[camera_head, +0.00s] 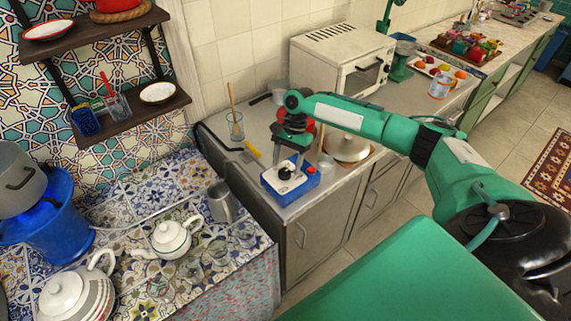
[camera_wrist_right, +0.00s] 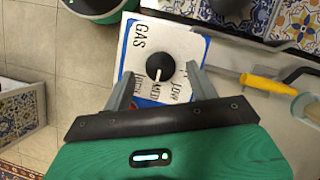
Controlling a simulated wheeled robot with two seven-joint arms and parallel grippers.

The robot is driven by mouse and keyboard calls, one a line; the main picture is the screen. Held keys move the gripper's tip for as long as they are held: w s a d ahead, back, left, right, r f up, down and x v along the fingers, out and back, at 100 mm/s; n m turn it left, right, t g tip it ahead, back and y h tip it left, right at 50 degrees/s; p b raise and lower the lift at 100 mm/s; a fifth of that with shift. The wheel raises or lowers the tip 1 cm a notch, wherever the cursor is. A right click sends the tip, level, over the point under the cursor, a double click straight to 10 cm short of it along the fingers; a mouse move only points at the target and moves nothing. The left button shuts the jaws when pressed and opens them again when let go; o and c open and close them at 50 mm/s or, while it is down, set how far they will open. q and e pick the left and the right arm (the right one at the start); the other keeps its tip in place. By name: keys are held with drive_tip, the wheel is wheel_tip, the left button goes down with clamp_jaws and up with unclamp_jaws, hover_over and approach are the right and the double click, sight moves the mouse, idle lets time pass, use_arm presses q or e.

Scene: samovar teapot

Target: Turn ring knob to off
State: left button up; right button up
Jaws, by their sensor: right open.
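A blue box (camera_head: 304,184) with a white top stands on the grey metal counter and carries a black knob (camera_head: 285,172). In the right wrist view the knob (camera_wrist_right: 161,66) sits on a white panel (camera_wrist_right: 150,42) lettered GAS, LOW, MED and a partly covered word at the left. The knob's white pointer mark faces down, towards MED. My right gripper (camera_head: 288,163) is over the box, pointing down. In the wrist view its fingers (camera_wrist_right: 160,72) are apart on either side of the knob, with visible gaps. My left gripper is not in view.
A metal jug (camera_head: 221,202) and a white teapot (camera_head: 171,238) stand on the tiled table.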

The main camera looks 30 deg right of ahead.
sight(285, 174)
drive_tip(key=shift+s+a+f, duration=0.1)
drive_tip(key=shift+a+f, duration=0.15)
drive_tip(key=shift+f, duration=0.2)
drive_tip(key=shift+a+f, duration=0.1)
drive_tip(key=shift+f, duration=0.4)
drive_tip(key=shift+s, duration=0.1)
drive_tip(key=c, duration=1)
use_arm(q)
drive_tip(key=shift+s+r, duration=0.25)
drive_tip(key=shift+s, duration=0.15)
